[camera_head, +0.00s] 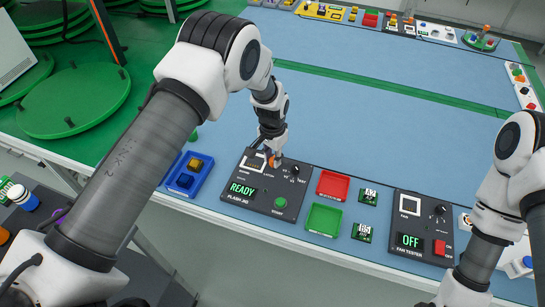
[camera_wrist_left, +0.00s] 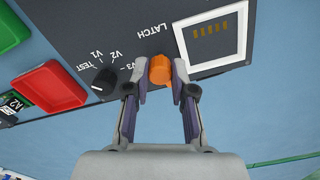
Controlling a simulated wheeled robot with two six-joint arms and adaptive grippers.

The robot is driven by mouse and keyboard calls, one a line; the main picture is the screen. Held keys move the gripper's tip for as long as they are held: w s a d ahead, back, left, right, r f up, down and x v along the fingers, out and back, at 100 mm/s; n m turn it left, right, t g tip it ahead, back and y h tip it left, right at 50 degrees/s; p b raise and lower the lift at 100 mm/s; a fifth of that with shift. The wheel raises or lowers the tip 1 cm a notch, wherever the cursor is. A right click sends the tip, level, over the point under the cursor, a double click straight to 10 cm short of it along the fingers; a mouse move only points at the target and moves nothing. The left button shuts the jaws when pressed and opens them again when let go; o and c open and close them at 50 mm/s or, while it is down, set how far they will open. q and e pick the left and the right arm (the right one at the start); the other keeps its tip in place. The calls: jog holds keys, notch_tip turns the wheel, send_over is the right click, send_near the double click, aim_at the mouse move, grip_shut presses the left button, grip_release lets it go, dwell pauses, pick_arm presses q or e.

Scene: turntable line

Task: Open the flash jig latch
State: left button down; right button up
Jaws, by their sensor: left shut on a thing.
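The flash jig (camera_head: 228,206) is a dark panel at the table's front edge; its display reads READY. It has a green START button (camera_head: 280,203) and a rotary knob, seen closely in the left wrist view (camera_wrist_left: 105,80), marked TEST, V1, V2, V3. The orange latch (camera_wrist_left: 160,70) sits beside the LATCH label and a white-framed socket (camera_wrist_left: 212,35) with gold contacts. My left gripper (camera_head: 273,158) is over the jig, its fingers (camera_wrist_left: 160,92) closed on either side of the latch. My right arm shows at the right edge, but its gripper is outside the picture.
A blue tray (camera_head: 175,190) with two blocks stands left of the jig. A red tray (camera_head: 333,185) and a green tray (camera_head: 323,220) stand to its right, near small boards (camera_head: 368,196) and the fan tester (camera_head: 420,225), reading OFF.

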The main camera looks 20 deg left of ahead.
pick_arm(q)
jog(key=shift+s+f+m, duration=0.1)
jog(key=shift+f+m, duration=0.05)
jog(key=shift+m, duration=0.45)
jog(key=c, duration=1)
grip_release()
jog(key=shift+o, duration=0.2)
jog(key=shift+w, duration=0.2)
notch_tip(320, 180, up, 12)
jog(key=shift+f, duration=0.1)
